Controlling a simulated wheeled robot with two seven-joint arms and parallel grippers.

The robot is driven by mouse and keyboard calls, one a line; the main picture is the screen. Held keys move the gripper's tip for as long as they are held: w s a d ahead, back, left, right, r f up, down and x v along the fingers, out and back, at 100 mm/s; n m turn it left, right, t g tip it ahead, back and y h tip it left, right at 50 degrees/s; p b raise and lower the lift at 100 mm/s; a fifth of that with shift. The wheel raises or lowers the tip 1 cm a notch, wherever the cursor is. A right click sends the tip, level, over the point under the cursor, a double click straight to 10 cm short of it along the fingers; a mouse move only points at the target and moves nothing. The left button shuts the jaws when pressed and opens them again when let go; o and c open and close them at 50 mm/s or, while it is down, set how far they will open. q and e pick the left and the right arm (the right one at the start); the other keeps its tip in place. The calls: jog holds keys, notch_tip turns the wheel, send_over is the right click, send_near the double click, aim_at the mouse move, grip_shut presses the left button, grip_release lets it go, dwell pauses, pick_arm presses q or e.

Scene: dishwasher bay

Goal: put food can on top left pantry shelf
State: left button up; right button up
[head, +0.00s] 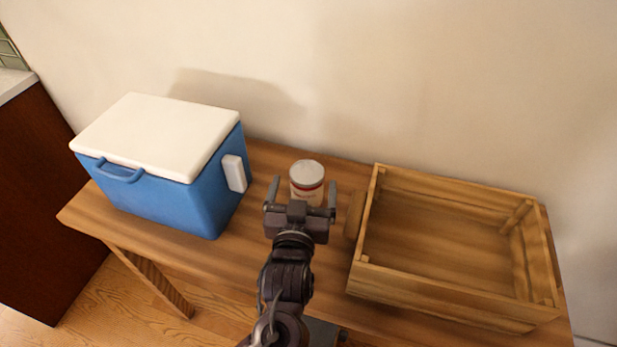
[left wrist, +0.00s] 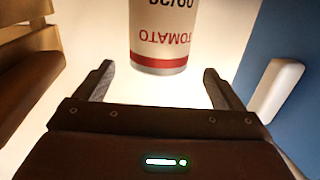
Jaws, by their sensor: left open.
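The food can (head: 307,178) stands upright on the wooden table, between the blue cooler and the wooden crate. It has a pale lid and a white and red label. No pantry shelf is in view. My right gripper is not in view.
A blue cooler (head: 205,190) with a white lid stands left of the can. An empty wooden crate (head: 450,295) stands to the right. The wooden table (head: 240,245) has a narrow clear strip between them. A pale wall (head: 400,80) rises behind.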

aim_at(309, 160)
pick_arm(q)
jog(key=shift+w+d+r, duration=0.1)
jog(key=shift+w+r, duration=0.05)
jog(key=shift+w, duration=0.6)
jog(key=w, duration=0.3)
jog(key=w+p, duration=0.1)
jog(key=w, duration=0.1)
jog(key=shift+w+d+f, duration=0.1)
jog(key=shift+d+f, duration=0.3)
jog(key=shift+c, duration=0.4)
jog(key=c, duration=1.2)
jog(key=shift+r, duration=0.1)
jog(key=shift+c, duration=0.6)
jog(key=shift+r, duration=0.1)
